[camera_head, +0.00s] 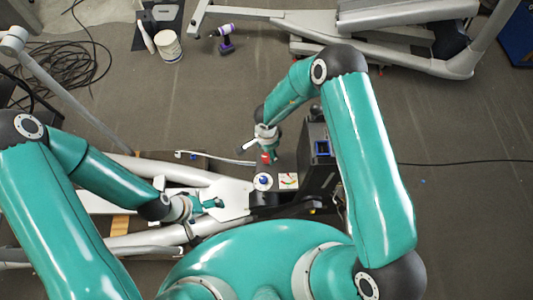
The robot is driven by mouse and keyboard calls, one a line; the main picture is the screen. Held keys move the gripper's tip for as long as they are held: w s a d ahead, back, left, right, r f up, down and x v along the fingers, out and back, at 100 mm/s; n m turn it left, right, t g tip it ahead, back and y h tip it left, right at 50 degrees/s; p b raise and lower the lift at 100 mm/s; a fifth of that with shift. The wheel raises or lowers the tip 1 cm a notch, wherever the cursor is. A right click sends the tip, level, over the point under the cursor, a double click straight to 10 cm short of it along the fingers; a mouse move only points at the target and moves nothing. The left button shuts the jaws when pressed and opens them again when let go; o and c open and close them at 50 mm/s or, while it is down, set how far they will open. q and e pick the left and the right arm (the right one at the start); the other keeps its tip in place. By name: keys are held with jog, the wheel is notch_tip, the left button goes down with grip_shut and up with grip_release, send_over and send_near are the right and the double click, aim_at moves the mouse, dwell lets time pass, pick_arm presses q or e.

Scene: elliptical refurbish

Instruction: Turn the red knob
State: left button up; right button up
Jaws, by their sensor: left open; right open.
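The small red knob (265,158) shows in the head view near the middle, beside the dark machine housing. My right gripper (255,147) comes down from above right, with its open fingers close to the knob; I cannot tell whether they touch it. My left gripper (212,203) is open over the light grey machine frame, to the lower left of the knob, with nothing visible between its fingers.
The dark housing (318,165) with a blue-edged screen stands right of the knob. A purple drill (225,44) and white bucket (167,46) are on the floor behind.

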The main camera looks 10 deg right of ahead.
aim_at(266, 157)
notch_tip(266, 157, up, 8)
jog(key=shift+r, duration=0.15)
dwell(0.5)
